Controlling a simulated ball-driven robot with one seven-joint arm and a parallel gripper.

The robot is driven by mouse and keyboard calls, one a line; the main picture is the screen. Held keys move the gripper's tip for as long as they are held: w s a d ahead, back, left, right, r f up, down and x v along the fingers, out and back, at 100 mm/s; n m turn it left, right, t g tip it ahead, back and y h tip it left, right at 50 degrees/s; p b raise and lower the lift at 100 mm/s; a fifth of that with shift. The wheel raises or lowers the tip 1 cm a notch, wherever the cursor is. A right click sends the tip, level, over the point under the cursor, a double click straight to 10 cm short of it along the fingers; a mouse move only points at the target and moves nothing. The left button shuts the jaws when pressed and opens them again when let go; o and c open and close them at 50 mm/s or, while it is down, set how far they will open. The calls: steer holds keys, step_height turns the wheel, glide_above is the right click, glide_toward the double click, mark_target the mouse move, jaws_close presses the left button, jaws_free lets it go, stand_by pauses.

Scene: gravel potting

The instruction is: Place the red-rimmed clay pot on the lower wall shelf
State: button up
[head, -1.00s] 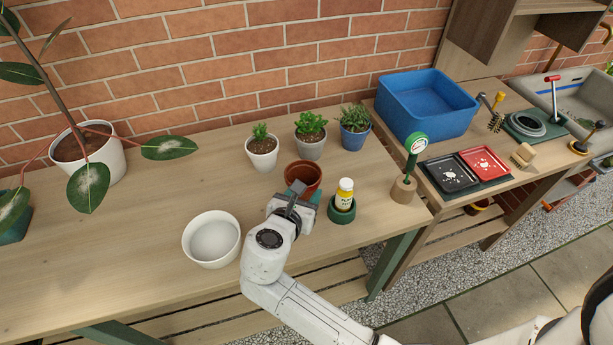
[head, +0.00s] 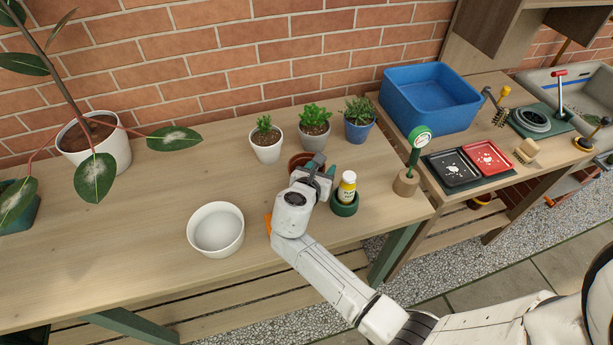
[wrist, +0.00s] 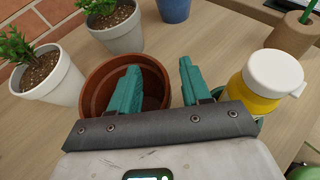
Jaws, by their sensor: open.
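The reddish-brown clay pot (wrist: 96,88) stands upright and looks empty in the wrist view. In the head view only part of it (head: 298,160) shows behind my gripper (head: 322,170). My gripper (wrist: 158,70) is open. Its left teal finger reaches over the pot's mouth and its right finger is beyond the pot's right rim, so the rim lies between them. I cannot tell whether either finger touches the pot. A wooden wall unit (head: 490,28) shows at the top right; its shelves are mostly cut off.
Three potted plants stand close behind: white (head: 266,153), grey (head: 314,141) and blue (head: 358,131). A yellow bottle (head: 347,188) in a green pot is close on the right. A white bowl (head: 216,230) stands left. An orange object (head: 268,225) lies partly behind my arm.

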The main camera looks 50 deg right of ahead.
steer(key=shift+c, duration=0.4)
jaws_close()
stand_by(0.9)
